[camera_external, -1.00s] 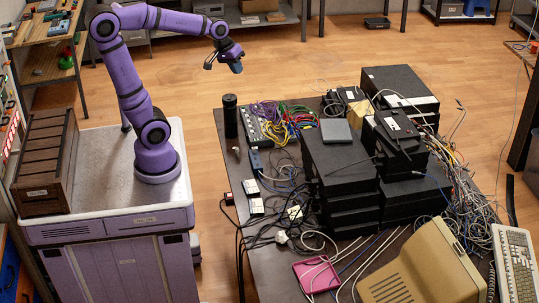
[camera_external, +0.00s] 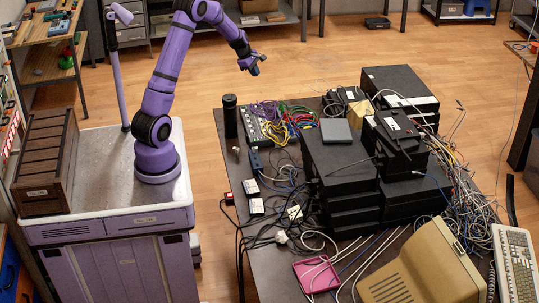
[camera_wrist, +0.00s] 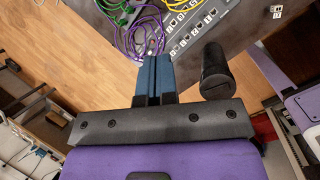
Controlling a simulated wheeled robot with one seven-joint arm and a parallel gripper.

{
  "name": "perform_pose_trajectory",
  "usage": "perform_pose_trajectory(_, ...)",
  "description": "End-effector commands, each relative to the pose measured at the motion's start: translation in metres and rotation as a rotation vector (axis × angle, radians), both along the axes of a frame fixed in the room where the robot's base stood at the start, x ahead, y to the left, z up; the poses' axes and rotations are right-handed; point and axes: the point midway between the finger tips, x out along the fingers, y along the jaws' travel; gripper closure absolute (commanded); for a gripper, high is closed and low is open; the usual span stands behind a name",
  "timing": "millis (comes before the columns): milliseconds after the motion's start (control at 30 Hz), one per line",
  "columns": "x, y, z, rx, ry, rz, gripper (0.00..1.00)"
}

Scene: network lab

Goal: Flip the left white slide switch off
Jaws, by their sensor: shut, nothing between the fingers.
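Small white switch-like boxes lie on the left part of the dark table: one (camera_external: 250,187), a second just in front of it (camera_external: 256,206) and a third farther right (camera_external: 294,212). I cannot tell for sure which is the left white slide switch, or its lever position. My gripper (camera_external: 254,69) is high in the air beyond the table's back left edge, far from these boxes. In the wrist view its blue fingers (camera_wrist: 153,78) are together with nothing between them. A small white block (camera_wrist: 276,10) shows at the top right there.
The table (camera_external: 270,262) holds a black cylinder (camera_external: 230,116), a grey patch panel (camera_external: 255,127) with coloured cables, stacked black boxes (camera_external: 338,165), a pink box (camera_external: 316,275) and a beige monitor (camera_external: 425,270). Loose cables surround the white boxes. The air around my gripper is clear.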

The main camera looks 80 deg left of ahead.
Motion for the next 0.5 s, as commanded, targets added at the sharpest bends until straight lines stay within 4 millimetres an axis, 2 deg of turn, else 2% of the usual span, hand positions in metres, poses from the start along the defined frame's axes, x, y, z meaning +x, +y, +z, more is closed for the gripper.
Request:
perform_pose_trajectory(33, -0.007, 0.022, -0.022, -0.029, 0.008, 0.082, 1.0)
perform_pose_trajectory(200, -0.032, 0.082, -0.089, -0.121, 0.024, 0.353, 1.0)
perform_pose_trajectory(300, -0.048, 0.109, -0.123, -0.166, 0.03, 0.488, 1.0)
perform_pose_trajectory(400, -0.062, 0.127, -0.149, -0.197, 0.034, 0.588, 1.0)
perform_pose_trajectory(500, -0.071, 0.138, -0.164, -0.217, 0.035, 0.65, 1.0)
